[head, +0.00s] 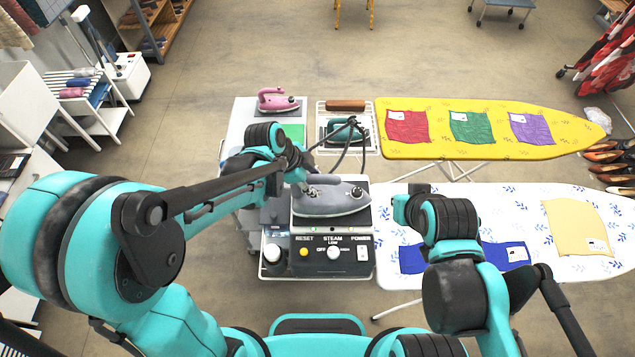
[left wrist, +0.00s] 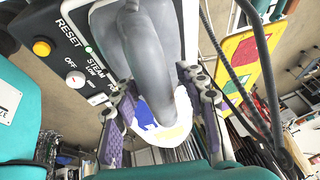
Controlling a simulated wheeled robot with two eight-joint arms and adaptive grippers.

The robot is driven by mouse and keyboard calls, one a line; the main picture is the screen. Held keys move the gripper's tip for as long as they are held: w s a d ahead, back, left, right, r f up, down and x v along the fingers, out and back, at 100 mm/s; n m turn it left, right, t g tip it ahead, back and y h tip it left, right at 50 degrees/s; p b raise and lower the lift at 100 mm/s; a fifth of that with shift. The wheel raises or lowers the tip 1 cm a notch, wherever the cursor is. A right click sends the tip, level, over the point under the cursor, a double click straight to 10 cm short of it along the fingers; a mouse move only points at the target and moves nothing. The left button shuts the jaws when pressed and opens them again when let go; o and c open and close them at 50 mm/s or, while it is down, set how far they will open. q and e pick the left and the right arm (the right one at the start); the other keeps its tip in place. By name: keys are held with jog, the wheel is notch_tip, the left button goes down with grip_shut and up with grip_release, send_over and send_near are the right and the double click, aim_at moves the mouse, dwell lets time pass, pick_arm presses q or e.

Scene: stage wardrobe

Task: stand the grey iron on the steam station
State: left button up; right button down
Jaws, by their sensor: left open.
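The grey iron (head: 332,199) lies on top of the steam station (head: 290,268), soleplate down, its tip to the right in the head view. The station's front panel has a yellow button, a white knob and a power switch. My left gripper (head: 306,181) is at the iron's left end, partly hidden by its own arm. In the left wrist view my left gripper (left wrist: 160,112) is open, its fingers on either side of the grey iron (left wrist: 145,45). Whether the pads touch it I cannot tell. My right arm is in the head view, but its fingers do not show.
A pink iron (head: 276,100) and a teal iron (head: 345,130) stand behind. A yellow ironing board (head: 480,153) with several cloths is at the back right. A white patterned board (head: 505,215) is right of the station. A dark hose arches behind the grey iron.

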pick_arm(q)
jog(key=p+v, duration=0.1)
jog(key=v, duration=0.9)
jog(key=s+a+r+n+t+y, duration=0.1)
jog(key=s+a+n+t+y, duration=0.1)
jog(key=s+a+n, duration=0.3)
jog(key=s+a+r+n+t+y, duration=0.1)
jog(key=s+a+n, duration=0.4)
jog(key=n, duration=0.8)
jog(key=a+t+y, duration=0.1)
jog(key=a+t, duration=0.1)
jog(key=a, duration=0.1)
jog(key=shift+r, duration=0.25)
